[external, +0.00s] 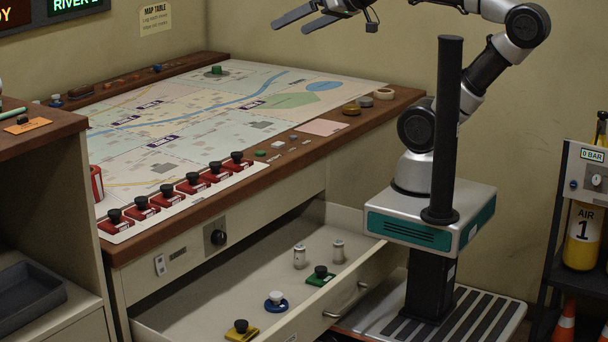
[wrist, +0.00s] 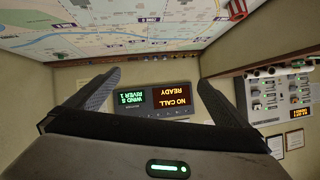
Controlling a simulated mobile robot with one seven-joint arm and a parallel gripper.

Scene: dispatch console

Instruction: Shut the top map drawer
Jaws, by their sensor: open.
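The top map drawer (external: 290,315) is pulled out from the front of the map table (external: 392,99). Its front panel with a metal handle (external: 345,301) faces my base, close beside it. Inside lie a yellow piece (external: 241,330), a blue piece (external: 276,301), a green piece (external: 320,275) and two small metal canisters (external: 300,256). My gripper (external: 297,27) is open and empty, high above the far right part of the table and well away from the drawer. In the wrist view its two fingers (wrist: 158,85) are spread apart. The drawer does not show there.
Several red pieces with black knobs (external: 192,183) line the table's front edge. A dark knob (external: 218,237) is on the cabinet face. A brown-topped desk (external: 40,130) stands at the left. A rack with a yellow air cylinder (external: 583,238) and orange cones (external: 565,322) stands at the right.

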